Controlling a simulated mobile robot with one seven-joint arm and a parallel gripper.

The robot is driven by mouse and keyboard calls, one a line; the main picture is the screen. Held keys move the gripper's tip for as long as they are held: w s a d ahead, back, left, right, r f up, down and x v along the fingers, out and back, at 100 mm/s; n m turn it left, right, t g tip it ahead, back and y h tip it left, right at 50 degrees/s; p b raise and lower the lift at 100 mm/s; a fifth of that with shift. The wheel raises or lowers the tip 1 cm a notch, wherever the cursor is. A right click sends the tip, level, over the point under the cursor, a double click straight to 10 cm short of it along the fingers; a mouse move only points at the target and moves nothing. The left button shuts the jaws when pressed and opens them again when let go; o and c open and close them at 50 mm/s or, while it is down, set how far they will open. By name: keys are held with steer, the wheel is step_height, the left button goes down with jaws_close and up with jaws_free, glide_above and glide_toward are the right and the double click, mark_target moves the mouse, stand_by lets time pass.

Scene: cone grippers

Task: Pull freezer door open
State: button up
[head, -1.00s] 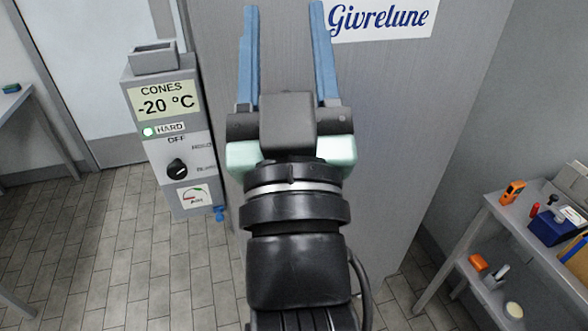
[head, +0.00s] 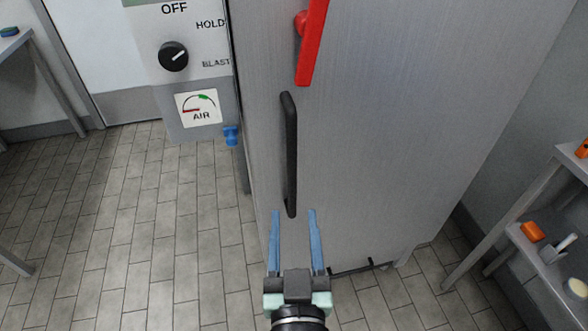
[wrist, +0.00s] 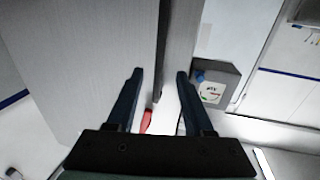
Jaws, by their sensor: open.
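The freezer door (head: 400,150) is a tall grey panel that looks shut in the head view. A black vertical bar handle (head: 290,155) is on its left side. A red lever (head: 311,45) hangs above the handle, cut off by the top edge. My gripper (head: 293,212) has two blue fingers pointing up the picture, at the handle's lower end. The fingers are open, with nothing seen held between them. In the wrist view the open fingers (wrist: 160,72) show dark before grey panels, and a red part (wrist: 146,120) shows between them. Whether they touch the handle is unclear.
A control box with a black dial (head: 173,56) and an air gauge (head: 198,108) stands left of the freezer. A blue fitting (head: 231,136) sticks out near its bottom. A shelf unit (head: 520,215) with small items stands at the right. The tiled floor (head: 150,220) at left is clear.

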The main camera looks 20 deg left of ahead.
mark_target(292, 173)
steer(key=p+x, duration=0.2)
steer(key=x, duration=0.9)
steer(key=shift+w+a, duration=0.15)
steer(key=shift+w, duration=0.25)
jaws_close()
stand_by(0.9)
